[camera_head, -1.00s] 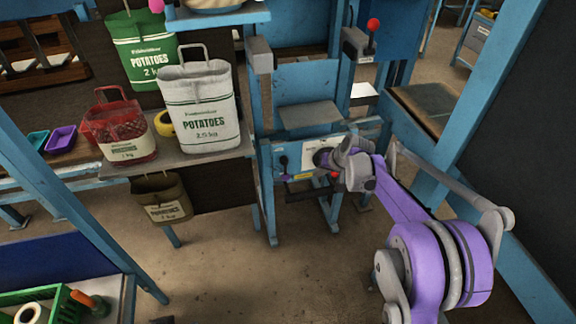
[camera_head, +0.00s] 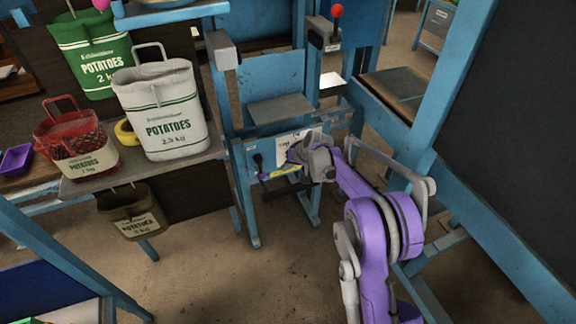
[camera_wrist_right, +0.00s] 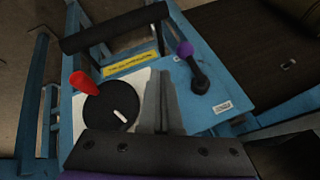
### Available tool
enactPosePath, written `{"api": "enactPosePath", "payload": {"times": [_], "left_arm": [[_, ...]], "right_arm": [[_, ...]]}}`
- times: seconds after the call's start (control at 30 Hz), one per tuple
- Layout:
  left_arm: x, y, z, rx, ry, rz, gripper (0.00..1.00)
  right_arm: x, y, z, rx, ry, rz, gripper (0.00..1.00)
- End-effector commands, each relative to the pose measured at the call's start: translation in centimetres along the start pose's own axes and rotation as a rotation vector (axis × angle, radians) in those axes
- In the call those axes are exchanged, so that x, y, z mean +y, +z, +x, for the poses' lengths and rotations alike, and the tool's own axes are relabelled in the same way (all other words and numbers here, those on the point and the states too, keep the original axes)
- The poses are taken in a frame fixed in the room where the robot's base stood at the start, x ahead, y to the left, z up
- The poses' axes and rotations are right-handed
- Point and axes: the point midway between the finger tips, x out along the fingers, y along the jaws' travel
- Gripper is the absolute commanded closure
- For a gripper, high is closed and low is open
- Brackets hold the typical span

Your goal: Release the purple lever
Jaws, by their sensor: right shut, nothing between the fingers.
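The purple lever has a purple knob on a short black stem and stands on a blue panel. Its purple knob (camera_wrist_right: 185,48) is right of my fingers in the right wrist view. In the head view the lever (camera_head: 258,160) is small and dark, left of my gripper. My right gripper (camera_wrist_right: 158,100) is shut and empty, apart from the lever in the picture, over the panel's white plate. It also shows in the head view (camera_head: 308,155), in front of the panel, hiding part of it. My left gripper is not in view.
A red handle (camera_wrist_right: 83,82) on a black dial (camera_wrist_right: 110,108) sits left of my fingers. A black bar (camera_wrist_right: 115,28) crosses above the panel. A white potato sack (camera_head: 165,115) and a red sack (camera_head: 78,145) stand on a shelf to the left.

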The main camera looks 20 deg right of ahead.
Motion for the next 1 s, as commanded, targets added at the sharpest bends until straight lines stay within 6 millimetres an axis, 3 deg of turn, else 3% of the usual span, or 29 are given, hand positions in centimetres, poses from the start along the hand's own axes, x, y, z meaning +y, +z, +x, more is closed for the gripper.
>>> {"api": "enactPosePath", "payload": {"times": [0.03, 0.2, 0.4, 1.0], "left_arm": [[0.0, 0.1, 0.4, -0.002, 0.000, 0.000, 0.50], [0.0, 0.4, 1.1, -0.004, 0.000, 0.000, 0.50], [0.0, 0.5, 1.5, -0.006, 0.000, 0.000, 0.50], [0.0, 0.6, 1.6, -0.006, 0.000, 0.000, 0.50]], "right_arm": [[0.1, 0.1, 1.5, -0.001, 0.000, -0.001, 1.00], [0.1, 0.1, 5.0, -0.001, 0.000, -0.001, 1.00], [-2.0, 0.3, 7.0, -0.001, 0.000, -0.002, 1.00], [-2.9, 0.4, 7.7, 0.000, -0.002, 0.002, 1.00]]}}
